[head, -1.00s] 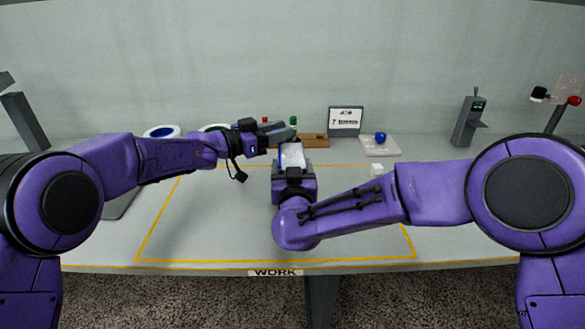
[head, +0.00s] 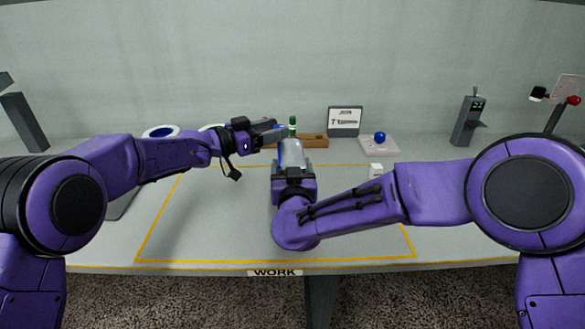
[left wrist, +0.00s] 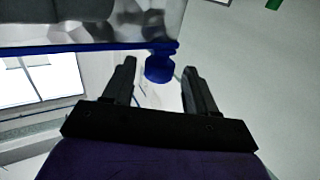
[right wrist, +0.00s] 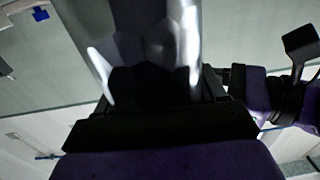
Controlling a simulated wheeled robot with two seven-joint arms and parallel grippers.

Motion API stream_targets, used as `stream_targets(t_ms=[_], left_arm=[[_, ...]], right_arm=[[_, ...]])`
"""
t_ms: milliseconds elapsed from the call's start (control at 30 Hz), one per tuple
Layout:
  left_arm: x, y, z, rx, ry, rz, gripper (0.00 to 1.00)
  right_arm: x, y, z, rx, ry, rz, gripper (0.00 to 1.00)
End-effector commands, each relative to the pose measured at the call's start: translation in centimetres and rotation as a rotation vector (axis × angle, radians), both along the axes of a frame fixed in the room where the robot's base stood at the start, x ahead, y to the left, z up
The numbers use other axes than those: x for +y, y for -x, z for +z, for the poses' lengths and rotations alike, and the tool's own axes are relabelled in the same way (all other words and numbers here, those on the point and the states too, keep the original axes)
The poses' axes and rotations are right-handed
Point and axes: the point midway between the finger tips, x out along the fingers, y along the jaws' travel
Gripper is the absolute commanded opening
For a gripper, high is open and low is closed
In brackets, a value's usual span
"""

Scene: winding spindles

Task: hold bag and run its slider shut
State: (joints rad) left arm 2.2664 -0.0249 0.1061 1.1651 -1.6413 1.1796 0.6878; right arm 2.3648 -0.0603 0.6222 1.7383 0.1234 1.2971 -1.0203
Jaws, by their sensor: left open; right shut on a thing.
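The clear bag (head: 292,153) is held up in my right gripper (head: 292,166) above the work area. It fills the top of the right wrist view (right wrist: 150,40), where my right gripper (right wrist: 160,92) is shut on it and the fingertips are mostly hidden. In the left wrist view a blue closure strip (left wrist: 90,47) runs along the bag's edge. The blue slider (left wrist: 159,68) is at the strip's right end. My left gripper (head: 280,131) is beside the bag's top, open, with the slider between or just beyond its fingertips (left wrist: 160,78); contact cannot be told.
The grey table has a yellow-outlined area (head: 200,220), mostly clear. Behind stand a wooden block (head: 314,141), a green-topped bottle (head: 292,122), a screen (head: 345,120) and a tray (head: 390,150) with a blue ball (head: 380,137). A small white block (head: 376,171) is right of the bag.

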Motion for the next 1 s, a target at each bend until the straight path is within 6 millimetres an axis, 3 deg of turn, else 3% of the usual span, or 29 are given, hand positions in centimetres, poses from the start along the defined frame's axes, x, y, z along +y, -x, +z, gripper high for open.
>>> stream_targets(t_ms=[200,400,767,800,867,1000], left_arm=[[4.9,2.8,0.2,-0.001,0.002,0.004,0.57],[8.3,4.8,0.1,-0.002,0.002,0.002,0.57],[9.3,5.4,0.1,-0.002,0.000,0.000,0.57],[9.3,5.4,0.1,-0.002,0.000,0.000,0.57],[9.3,5.4,0.1,-0.002,0.000,0.000,0.57],[9.3,5.4,0.1,-0.002,0.000,0.000,0.57]], right_arm=[[0.0,0.0,-0.1,0.002,0.000,0.001,0.11],[0.0,0.0,-0.1,0.002,0.000,0.001,0.11],[0.0,0.0,-0.1,0.001,0.001,0.000,0.11],[0.0,0.0,-0.1,0.001,0.001,0.000,0.80],[0.0,0.0,-0.1,0.001,0.001,0.000,0.99],[0.0,0.0,-0.1,0.001,0.001,0.000,1.00]])
